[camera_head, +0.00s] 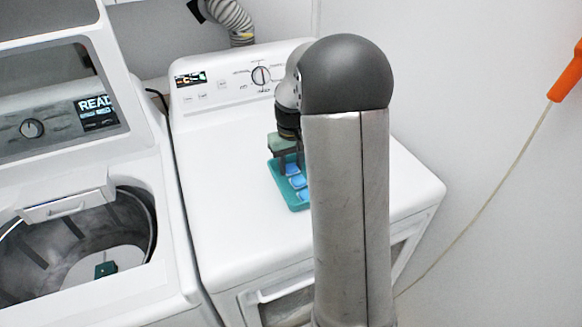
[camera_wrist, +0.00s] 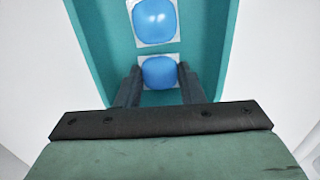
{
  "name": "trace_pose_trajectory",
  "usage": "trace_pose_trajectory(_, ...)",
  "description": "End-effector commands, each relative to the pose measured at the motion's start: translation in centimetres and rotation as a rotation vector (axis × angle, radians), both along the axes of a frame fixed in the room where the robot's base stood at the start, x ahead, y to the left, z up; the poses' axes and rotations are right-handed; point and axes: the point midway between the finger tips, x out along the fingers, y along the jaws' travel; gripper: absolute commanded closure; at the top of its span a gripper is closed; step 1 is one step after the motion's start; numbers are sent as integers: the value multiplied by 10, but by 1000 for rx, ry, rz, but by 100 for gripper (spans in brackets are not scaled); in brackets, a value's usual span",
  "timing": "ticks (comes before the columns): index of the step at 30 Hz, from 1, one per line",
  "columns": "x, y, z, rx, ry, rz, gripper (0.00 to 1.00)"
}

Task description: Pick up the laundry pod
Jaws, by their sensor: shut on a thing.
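A teal tray (camera_wrist: 205,28) sits on top of the white dryer, and it also shows in the head view (camera_head: 301,205). It holds blue laundry pods with white edges. In the wrist view, one pod (camera_wrist: 159,73) lies between the two dark fingers of my gripper (camera_wrist: 159,78), which are shut on it. Another pod (camera_wrist: 154,20) lies just beyond it in the tray. In the head view, my gripper (camera_head: 290,165) points down into the tray; my arm hides the tray's right part.
The tray's teal walls stand close on both sides of my fingers. The white dryer top (camera_head: 230,150) is clear left of the tray. An open top-load washer (camera_head: 75,240) stands at the left, with a small green object (camera_head: 105,269) inside. An orange nozzle hangs at the right wall.

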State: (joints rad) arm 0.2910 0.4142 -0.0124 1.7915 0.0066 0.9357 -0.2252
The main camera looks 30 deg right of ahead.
Motion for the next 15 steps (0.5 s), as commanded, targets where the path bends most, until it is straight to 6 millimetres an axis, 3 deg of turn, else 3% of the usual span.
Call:
trace_pose_trajectory(5, 0, 0, 6, 0, -1, 0, 87)
trace_pose_trajectory(11, 1, 0, 31, -1, -4, 0, 87)
trace_pose_trajectory(15, -10, 21, 57, -2, -7, 5, 87)
